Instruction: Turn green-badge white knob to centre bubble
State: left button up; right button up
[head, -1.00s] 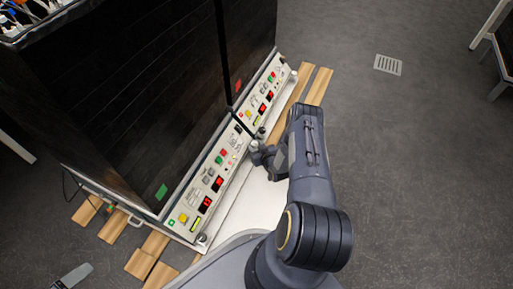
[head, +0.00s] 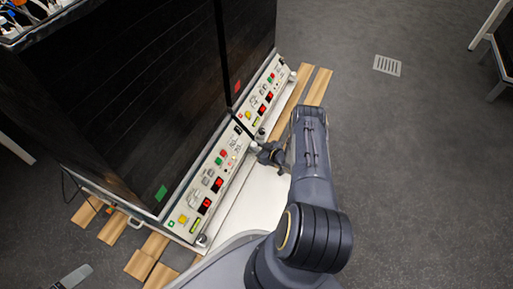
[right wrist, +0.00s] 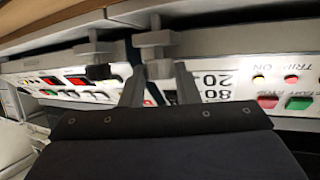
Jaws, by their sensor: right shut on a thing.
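The near shaker unit has a green badge (head: 161,192) low on its dark front. A pale knob (head: 254,146) stands at the right end of its control panel (head: 213,193); another pale knob (head: 202,240) is at the left end. My right gripper (head: 264,151) is at the right-end knob. In the right wrist view its fingers (right wrist: 158,80) are shut on a grey knob (right wrist: 158,66), its lower part hidden between them. No bubble can be made out. A grey piece at the lower left (head: 72,278) looks like part of my left gripper; its jaws are unclear.
A second unit with a red badge (head: 237,87) adjoins at the back, with its own panel (head: 265,95) and a knob (head: 260,133) close to my gripper. Wooden planks (head: 317,87) lie under the units. The grey floor (head: 410,160) at right is open.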

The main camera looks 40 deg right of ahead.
jog(key=n+y, duration=0.1)
jog(key=y, duration=0.1)
jog(key=n+g+y, duration=0.1)
jog(key=n+y, duration=0.1)
jog(key=shift+d+f+n, duration=0.1)
jog(key=shift+d+n, duration=0.2)
jog(key=shift+d, duration=0.1)
jog(key=shift+w+d+n+g+y, duration=0.1)
jog(key=shift+n+g+y, duration=0.45)
jog(key=shift+n+y, duration=0.2)
jog(key=shift+w+d+n+g+y, duration=0.1)
jog(key=shift+n+g+y, duration=0.45)
jog(key=shift+n+y, duration=0.2)
jog(key=shift+y, duration=0.3)
jog(key=o, duration=0.7)
jog(key=p+v, duration=0.1)
jog(key=v, duration=0.7)
jog(key=shift+a, duration=0.1)
